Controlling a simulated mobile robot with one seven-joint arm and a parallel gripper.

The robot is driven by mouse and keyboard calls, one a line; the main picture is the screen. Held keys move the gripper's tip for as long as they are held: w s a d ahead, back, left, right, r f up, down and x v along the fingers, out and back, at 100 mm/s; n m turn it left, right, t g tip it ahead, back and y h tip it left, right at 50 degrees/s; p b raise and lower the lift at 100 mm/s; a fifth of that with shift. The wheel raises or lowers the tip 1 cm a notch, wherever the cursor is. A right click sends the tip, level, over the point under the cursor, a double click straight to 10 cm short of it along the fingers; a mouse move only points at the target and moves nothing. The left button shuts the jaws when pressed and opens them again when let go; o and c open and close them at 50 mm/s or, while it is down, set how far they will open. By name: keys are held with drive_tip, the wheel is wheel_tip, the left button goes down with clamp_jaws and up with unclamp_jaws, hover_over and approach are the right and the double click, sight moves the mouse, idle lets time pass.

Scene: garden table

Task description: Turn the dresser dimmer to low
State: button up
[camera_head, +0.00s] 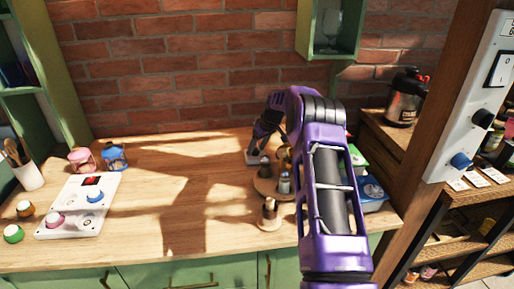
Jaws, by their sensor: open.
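A white panel (478,100) is fixed to the wooden post at the right. It carries a white rocker switch (500,69), a black knob (483,118) and a blue knob (460,160) low down. I cannot tell which knob is the dimmer, and no setting marks are readable. Another white control box (70,222) lies on the table at the left, with a small dark red display, a blue knob (94,196) and a pink knob (55,220). My gripper (254,157) is small and partly shadowed near the back of the table. It is open and far from both panels.
My purple arm crosses the right of the table. Beneath it stand a round wooden stand with small jars (284,184), a wooden piece (269,213) and a blue-and-green box (372,192). Pink and blue lanterns (114,157) stand left. The table's middle is clear.

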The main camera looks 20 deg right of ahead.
clamp_jaws()
idle(0.3)
drive_tip(key=shift+n, duration=0.3)
drive_tip(key=shift+w+d+n+g+y, duration=0.1)
drive_tip(key=shift+n+g+y, duration=0.25)
drive_tip(key=shift+n, duration=0.65)
drive_tip(key=shift+n+g+y+p, duration=0.3)
drive_tip(key=shift+n+g+y, duration=0.05)
drive_tip(key=shift+n, duration=1.45)
